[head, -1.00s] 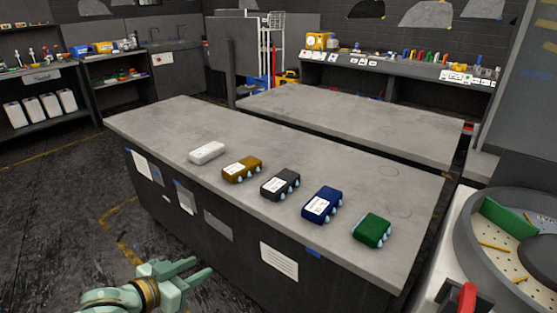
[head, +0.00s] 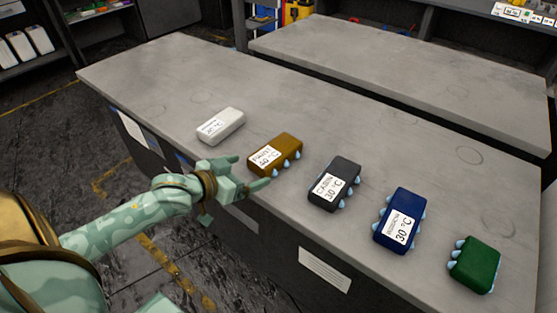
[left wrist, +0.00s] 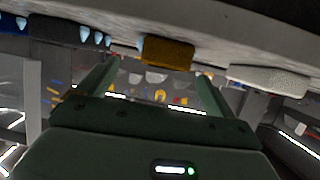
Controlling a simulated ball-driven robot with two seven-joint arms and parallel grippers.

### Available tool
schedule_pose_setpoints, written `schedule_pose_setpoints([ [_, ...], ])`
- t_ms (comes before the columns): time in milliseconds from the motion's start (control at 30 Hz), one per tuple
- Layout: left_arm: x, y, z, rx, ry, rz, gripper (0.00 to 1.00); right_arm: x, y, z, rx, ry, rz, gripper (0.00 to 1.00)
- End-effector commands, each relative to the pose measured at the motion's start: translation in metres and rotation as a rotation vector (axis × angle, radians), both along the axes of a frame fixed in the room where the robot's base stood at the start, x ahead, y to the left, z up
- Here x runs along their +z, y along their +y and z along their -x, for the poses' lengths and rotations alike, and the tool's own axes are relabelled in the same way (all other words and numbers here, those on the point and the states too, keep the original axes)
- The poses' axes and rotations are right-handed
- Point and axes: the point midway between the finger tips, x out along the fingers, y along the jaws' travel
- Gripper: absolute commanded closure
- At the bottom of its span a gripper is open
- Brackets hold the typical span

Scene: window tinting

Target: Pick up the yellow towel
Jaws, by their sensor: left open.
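The yellow towel (head: 288,147) is a folded mustard-brown block with a white label and pale blue knobs along its edge. It lies on the grey worktop (head: 160,95) near the front edge, between a white and a black folded towel. My left gripper (head: 253,171) is open and empty, just short of the yellow towel at the worktop's front edge. In the left wrist view, the yellow towel (left wrist: 167,52) shows beyond and between the open fingers of my left gripper (left wrist: 158,68). My right gripper is not in view.
The white towel (head: 232,119) lies left of the yellow one. The black towel (head: 328,198), blue towel (head: 405,205) and green towel (head: 478,266) lie to its right. A second grey worktop (head: 400,75) stands behind. The worktop behind the towels is clear.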

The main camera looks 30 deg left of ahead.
Motion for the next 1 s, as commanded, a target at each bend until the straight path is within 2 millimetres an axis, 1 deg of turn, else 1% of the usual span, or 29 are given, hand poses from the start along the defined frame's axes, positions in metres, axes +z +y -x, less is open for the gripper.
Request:
schedule_pose_setpoints([
  [33,-0.011,-0.002,-0.012,0.000,0.002,0.001,0.09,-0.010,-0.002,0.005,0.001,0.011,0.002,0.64],
  [100,-0.015,-0.004,-0.024,0.000,0.002,0.001,0.09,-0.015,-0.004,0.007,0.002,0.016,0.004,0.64],
  [200,-0.018,-0.006,-0.036,0.000,0.001,0.001,0.09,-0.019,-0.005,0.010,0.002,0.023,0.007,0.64],
  [367,-0.022,-0.007,-0.047,0.000,0.002,0.000,0.09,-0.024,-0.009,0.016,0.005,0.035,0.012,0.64],
  [500,-0.031,-0.008,-0.070,0.000,0.002,-0.001,0.09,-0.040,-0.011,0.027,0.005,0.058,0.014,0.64],
  [600,-0.036,-0.010,-0.084,0.001,0.003,-0.001,0.09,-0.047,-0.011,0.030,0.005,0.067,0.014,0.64],
  [700,-0.036,-0.012,-0.090,-0.001,0.002,-0.001,0.09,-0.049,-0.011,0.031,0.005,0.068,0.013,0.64],
  [900,-0.033,-0.012,-0.091,0.000,0.001,-0.001,0.09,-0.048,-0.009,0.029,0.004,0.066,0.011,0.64],
  [933,-0.033,-0.012,-0.091,0.000,0.001,-0.001,0.12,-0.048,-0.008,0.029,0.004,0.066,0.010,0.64],
  [967,-0.033,-0.012,-0.091,0.000,0.001,-0.001,0.20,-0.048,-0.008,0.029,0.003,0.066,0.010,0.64],
  [1000,-0.033,-0.012,-0.091,0.000,0.001,-0.001,0.31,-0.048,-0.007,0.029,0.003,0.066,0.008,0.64],
])
